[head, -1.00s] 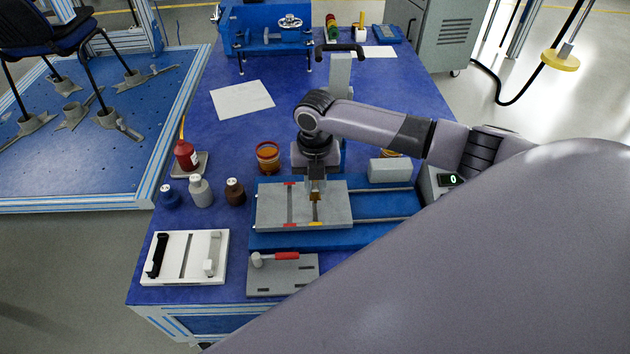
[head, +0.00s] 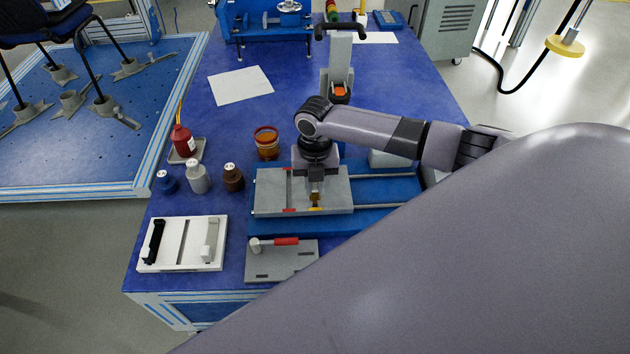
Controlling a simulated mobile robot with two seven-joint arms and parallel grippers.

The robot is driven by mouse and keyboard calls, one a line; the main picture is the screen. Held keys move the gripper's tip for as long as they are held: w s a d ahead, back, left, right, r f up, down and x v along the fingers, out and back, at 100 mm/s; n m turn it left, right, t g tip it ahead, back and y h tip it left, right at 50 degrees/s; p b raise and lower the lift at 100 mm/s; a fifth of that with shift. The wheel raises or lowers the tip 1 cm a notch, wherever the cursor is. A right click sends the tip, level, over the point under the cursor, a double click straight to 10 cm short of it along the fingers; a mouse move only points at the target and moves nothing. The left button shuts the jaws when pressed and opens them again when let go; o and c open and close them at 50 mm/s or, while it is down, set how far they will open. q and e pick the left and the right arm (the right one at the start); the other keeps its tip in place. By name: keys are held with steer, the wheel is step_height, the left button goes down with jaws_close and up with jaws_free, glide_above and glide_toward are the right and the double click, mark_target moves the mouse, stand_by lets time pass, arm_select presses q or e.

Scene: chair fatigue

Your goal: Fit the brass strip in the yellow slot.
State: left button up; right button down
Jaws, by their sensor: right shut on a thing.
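The grey block (head: 269,203) on the blue bed has two slots across it. One slot has red end marks (head: 289,210). The other has a yellow mark (head: 316,209) at its near end; its far end is hidden behind my gripper. My right gripper (head: 316,190) is shut on the small brass strip (head: 315,198), which points down over the yellow-marked slot, just behind the near yellow mark. I cannot tell whether the strip's lower edge is above the slot or inside it. My left gripper is not in view.
A grey plate with a red-handled mallet (head: 286,241) lies in front. A white tray (head: 181,260) is at front left. Small bottles (head: 198,178), a red bottle (head: 183,140) and an amber jar (head: 266,143) stand left of the block.

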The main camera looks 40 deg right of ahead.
steer(key=shift+p, duration=0.95)
stand_by(1.4)
steer(key=shift+f+b, duration=0.75)
steer(key=shift+f, duration=0.3)
steer(key=c, duration=1)
jaws_free()
steer(key=shift+r+p, duration=1)
steer(key=shift+r, duration=2.6)
